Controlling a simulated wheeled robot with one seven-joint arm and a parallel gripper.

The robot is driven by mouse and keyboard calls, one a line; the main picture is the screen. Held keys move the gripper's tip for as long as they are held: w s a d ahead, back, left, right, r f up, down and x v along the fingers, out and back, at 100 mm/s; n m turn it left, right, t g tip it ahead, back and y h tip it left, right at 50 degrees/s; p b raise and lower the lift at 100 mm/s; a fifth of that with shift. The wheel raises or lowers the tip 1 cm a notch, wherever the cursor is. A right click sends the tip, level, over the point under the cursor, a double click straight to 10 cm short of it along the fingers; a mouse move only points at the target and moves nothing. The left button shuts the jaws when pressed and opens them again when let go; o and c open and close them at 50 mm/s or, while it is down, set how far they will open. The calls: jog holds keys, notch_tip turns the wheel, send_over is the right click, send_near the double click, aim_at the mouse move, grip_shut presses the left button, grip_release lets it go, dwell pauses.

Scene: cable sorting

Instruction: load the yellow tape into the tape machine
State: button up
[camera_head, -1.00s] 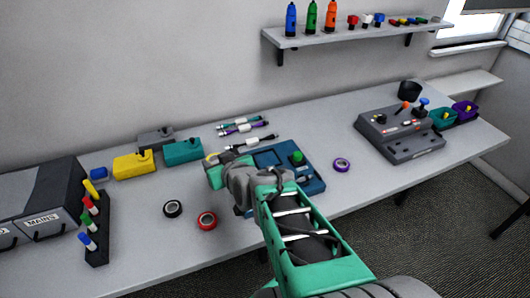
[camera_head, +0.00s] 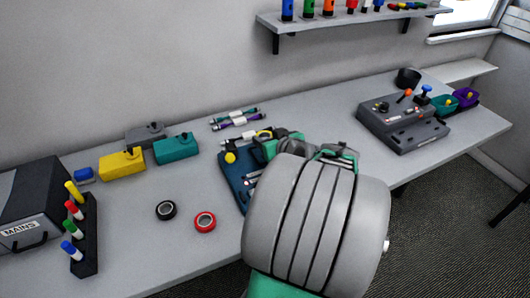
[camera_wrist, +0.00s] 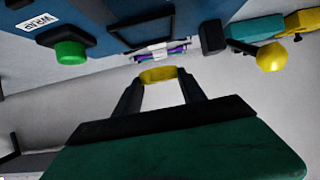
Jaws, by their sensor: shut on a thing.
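The yellow tape (camera_wrist: 158,75) is pinched between the two dark fingers of my gripper (camera_wrist: 158,82) in the wrist view. It appears close to the blue tape machine (camera_wrist: 108,25), but I cannot tell whether they touch. The machine has a green button (camera_wrist: 70,52) and a lever with a yellow knob (camera_wrist: 272,57). In the head view, the tape machine (camera_head: 232,182) lies mid-table with its yellow knob (camera_head: 230,157) at the left. My large grey arm link covers its right part. The fingertips and the held tape are hidden there.
A black tape (camera_head: 166,211) and a red tape (camera_head: 204,222) lie left of the machine. Yellow (camera_head: 122,163) and teal (camera_head: 176,149) boxes stand behind them. Cables (camera_head: 236,120) lie behind the machine. A grey joystick console (camera_head: 403,123) stands at the right.

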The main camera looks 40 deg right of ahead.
jog(key=f, duration=0.1)
jog(key=f+b, duration=0.1)
jog(key=d+f+b, duration=0.1)
jog(key=f, duration=0.1)
jog(key=shift+w, duration=0.3)
jog(key=shift+a+f+b, duration=0.1)
jog(key=shift+f+b, duration=0.2)
jog(key=shift+f, duration=0.1)
jog(key=shift+f+b, duration=0.3)
jog(key=shift+b, duration=0.1)
jog(key=o, duration=1.3)
jog(key=shift+o, duration=0.2)
jog(key=shift+r, duration=0.15)
jog(key=shift+s+r+p, duration=0.25)
jog(key=shift+r+p, duration=0.55)
jog(key=shift+p, duration=0.25)
jog(key=b+v, duration=0.1)
jog(key=v, duration=0.9)
jog(key=shift+s+f, duration=0.1)
jog(key=shift+s, duration=0.1)
jog(key=shift+s+a+r, duration=0.25)
jog(key=shift+s, duration=0.2)
